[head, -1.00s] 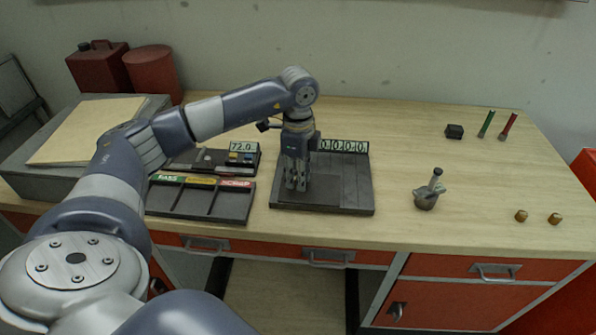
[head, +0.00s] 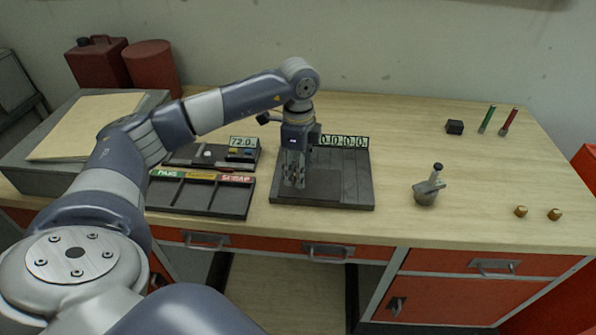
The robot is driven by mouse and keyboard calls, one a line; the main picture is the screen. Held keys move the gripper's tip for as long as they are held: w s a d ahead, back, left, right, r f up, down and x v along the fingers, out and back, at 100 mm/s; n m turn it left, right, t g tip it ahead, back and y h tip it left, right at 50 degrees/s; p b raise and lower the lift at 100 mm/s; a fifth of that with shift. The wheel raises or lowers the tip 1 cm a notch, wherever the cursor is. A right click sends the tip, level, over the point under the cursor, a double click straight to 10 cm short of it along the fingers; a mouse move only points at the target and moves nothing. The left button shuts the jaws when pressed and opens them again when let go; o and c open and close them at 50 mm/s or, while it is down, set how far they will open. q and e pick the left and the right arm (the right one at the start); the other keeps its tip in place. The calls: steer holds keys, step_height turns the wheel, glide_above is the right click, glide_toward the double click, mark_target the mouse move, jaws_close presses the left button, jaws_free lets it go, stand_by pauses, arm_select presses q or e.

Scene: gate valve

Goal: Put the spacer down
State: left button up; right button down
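My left gripper (head: 293,182) points down over the dark plate (head: 345,190) with the number display, its fingertips low near the plate's left part. The spacer cannot be made out; if it is there, the fingers hide it. I cannot tell whether the fingers are open or shut, or whether they hold anything. My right gripper is not in view.
A dark three-part tray (head: 200,198) with green, yellow and red labels lies left of the plate. Behind it stands a board reading 72.0 (head: 243,142). A small grey valve-like part (head: 428,190) and two brass pieces (head: 520,211) are to the right. The table between is clear.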

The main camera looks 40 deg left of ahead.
arm_select(q)
step_height(320, 180, up, 11)
steer(key=b, duration=0.2)
stand_by(0.6)
